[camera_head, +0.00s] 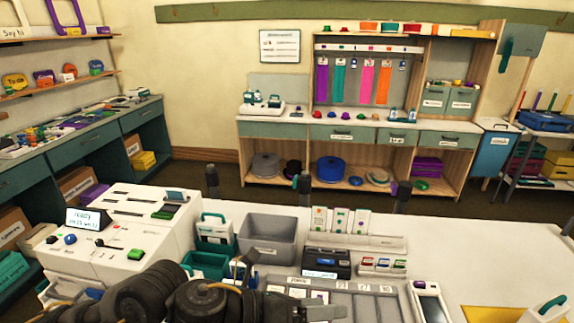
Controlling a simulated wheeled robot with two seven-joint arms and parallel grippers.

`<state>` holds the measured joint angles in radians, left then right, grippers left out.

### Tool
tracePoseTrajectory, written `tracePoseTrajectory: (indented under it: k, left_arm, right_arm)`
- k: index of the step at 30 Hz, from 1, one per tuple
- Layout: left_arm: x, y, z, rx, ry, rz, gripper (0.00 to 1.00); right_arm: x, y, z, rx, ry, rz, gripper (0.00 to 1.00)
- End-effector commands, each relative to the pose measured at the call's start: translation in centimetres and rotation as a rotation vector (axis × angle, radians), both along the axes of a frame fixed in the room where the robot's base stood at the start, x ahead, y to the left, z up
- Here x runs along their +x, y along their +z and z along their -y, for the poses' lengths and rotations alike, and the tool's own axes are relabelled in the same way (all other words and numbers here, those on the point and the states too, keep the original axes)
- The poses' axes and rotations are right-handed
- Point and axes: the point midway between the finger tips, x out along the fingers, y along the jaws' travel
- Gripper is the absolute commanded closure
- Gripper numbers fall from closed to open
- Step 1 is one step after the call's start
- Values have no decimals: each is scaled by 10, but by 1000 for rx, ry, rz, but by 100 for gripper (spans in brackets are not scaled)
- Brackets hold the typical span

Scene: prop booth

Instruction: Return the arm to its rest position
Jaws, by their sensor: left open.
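My left arm comes in from the lower left and reaches across the front of the white counter (470,262). My left gripper (325,309) is at the bottom middle, low over the front of the sectioned tray (372,304), with its jaws open. I see nothing held in it, though the frame's bottom edge cuts off part of it. My right gripper is not in view.
A white machine with a "ready" display (87,218) stands left of the arm. A grey bin (268,238), a teal basket (207,263) and a dark device (327,262) stand behind the gripper. The counter's right side is mostly clear. Shelving (360,135) lines the back wall.

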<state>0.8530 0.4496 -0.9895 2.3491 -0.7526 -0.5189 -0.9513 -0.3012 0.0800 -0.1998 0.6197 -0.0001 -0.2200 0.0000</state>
Motion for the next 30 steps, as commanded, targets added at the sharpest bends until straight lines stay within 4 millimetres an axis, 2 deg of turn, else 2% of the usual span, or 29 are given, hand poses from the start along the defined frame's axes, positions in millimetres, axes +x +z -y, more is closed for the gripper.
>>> tracePoseTrajectory:
  k: [2,4,7,10,13,15,18,21,28,29,30]
  left_arm:
    - [9,1,-1,-147,165,-199,38]
    - [22,-2,-11,-270,327,-381,38]
    - [40,-20,-39,-437,575,-657,38]
    - [51,-55,-79,-594,844,-938,38]
    - [45,-106,-128,-737,1140,-1215,38]
    - [28,-145,-164,-829,1359,-1393,38]
    - [-5,-190,-206,-933,1625,-1575,38]
    - [-39,-222,-236,-1003,1842,-1693,38]
    - [-114,-267,-283,-1120,2234,-1838,38]
    - [-124,-271,-288,1127,-2274,1842,38]
    - [-137,-276,-294,1103,-2249,1787,38]
  right_arm:
    - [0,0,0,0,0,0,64]
    - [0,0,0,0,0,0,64]
    - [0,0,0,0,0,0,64]
    - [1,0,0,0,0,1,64]
    - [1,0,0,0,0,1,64]
    - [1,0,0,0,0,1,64]
    - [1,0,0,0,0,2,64]
    - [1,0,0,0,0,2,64]
    - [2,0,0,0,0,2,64]
    - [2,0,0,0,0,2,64]
    - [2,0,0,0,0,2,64]
